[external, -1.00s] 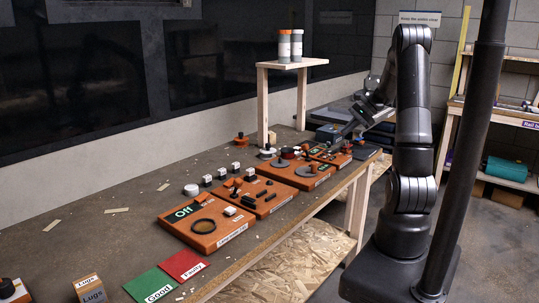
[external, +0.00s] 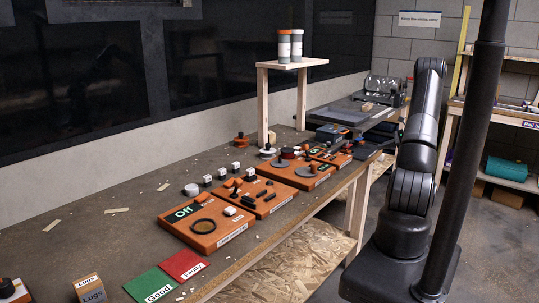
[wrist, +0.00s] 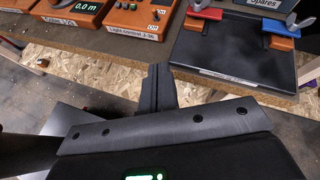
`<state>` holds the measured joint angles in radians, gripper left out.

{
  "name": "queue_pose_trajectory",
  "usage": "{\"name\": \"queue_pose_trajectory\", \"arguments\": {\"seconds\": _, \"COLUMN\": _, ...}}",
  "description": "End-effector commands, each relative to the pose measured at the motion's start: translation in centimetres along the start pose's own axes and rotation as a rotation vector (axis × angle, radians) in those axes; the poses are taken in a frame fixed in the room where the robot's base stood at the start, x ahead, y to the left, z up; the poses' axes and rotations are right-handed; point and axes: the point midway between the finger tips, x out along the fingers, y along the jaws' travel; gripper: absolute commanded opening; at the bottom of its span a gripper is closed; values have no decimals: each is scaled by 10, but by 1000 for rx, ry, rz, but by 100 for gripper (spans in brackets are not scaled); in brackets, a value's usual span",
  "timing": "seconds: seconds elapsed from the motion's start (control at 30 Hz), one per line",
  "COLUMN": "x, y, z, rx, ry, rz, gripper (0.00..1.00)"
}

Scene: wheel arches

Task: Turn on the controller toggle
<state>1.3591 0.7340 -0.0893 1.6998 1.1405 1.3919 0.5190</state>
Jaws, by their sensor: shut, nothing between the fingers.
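An orange control box labelled "Light control" (wrist: 136,22) is at the top of the wrist view, cut off by the frame edge. In the external view several orange boxes stand along the bench, the nearest (external: 205,238) with a display reading "Off". My gripper (wrist: 157,72) is shut and empty in the wrist view, its tips below and to the right of the light control box, apart from it. In the external view my gripper is hidden behind my arm.
A dark tray (wrist: 232,65) with red and blue clamps lies right of the box. Another orange box with a "0.0 m" display (wrist: 86,7) is to the left. The wooden bench edge (wrist: 85,46) runs below them. A small raised shelf (external: 291,64) holds two canisters.

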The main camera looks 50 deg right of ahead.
Motion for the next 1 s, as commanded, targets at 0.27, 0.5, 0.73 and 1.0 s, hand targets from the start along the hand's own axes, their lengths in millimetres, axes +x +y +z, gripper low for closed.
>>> {"name": "queue_pose_trajectory", "arguments": {"seconds": 0.27, "x": 9, "y": 0, "z": 0, "rx": 0, "ry": 0, "rz": 2, "gripper": 0}}
{"name": "queue_pose_trajectory", "arguments": {"seconds": 0.5, "x": 53, "y": 1, "z": 0, "rx": 0, "ry": 0, "rz": 5, "gripper": 0}}
{"name": "queue_pose_trajectory", "arguments": {"seconds": 0.73, "x": 101, "y": 1, "z": 0, "rx": 1, "ry": 0, "rz": 4, "gripper": 0}}
{"name": "queue_pose_trajectory", "arguments": {"seconds": 1.0, "x": 125, "y": 0, "z": 25, "rx": -2, "ry": 1, "rz": 2, "gripper": 0}}
